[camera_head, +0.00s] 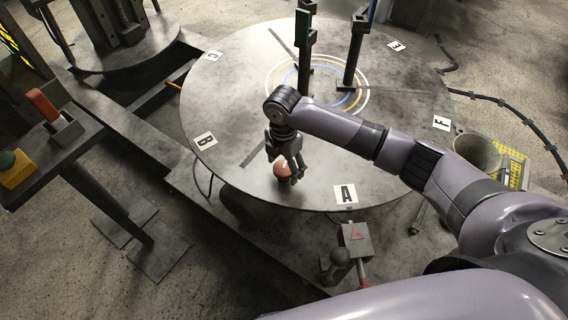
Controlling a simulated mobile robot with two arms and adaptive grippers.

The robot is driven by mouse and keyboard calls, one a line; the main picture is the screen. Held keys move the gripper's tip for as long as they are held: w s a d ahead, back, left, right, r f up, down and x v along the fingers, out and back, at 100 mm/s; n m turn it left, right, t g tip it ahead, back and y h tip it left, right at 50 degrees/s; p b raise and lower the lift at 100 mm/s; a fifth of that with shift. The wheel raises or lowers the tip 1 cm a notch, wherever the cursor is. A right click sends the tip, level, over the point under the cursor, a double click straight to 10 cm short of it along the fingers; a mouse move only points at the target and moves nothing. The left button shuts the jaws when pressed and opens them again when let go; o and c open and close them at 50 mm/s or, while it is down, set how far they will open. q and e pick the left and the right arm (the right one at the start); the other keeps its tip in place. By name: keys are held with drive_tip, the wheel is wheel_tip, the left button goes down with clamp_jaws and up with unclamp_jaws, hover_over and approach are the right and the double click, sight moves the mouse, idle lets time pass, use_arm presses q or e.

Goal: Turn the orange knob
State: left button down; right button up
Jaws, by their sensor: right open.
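An orange-red knob-like handle (43,106) stands tilted on a grey block on the control stand at the far left. My right gripper (293,176) is well to the right of it, pointing down over the front part of the round table (225,100). Its fingers are apart. A small rounded orange-red object (281,170) is at the fingers, partly hidden by them; I cannot tell whether they touch it. My left gripper is not in view.
A yellow box with a green button (14,167) is beside the handle on the stand. Two upright posts, one green (303,40), rise from the table. A grey box with a red triangle (355,238) is in front. A bucket (478,152) stands at right.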

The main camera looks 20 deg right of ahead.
drive_tip(key=shift+c, duration=0.3)
drive_tip(key=c, duration=1.1)
drive_tip(key=shift+r+m+p, duration=0.25)
drive_tip(key=shift+m+p, duration=0.25)
drive_tip(key=shift+p, duration=0.35)
drive_tip(key=m+p, duration=0.3)
drive_tip(key=shift+p, duration=0.3)
drive_tip(key=m+p, duration=0.2)
drive_tip(key=shift+s+m, duration=0.1)
drive_tip(key=shift+m, duration=0.3)
drive_tip(key=shift+f+m+p, duration=0.15)
drive_tip(key=shift+m+p, duration=0.55)
drive_tip(key=shift+p, duration=0.1)
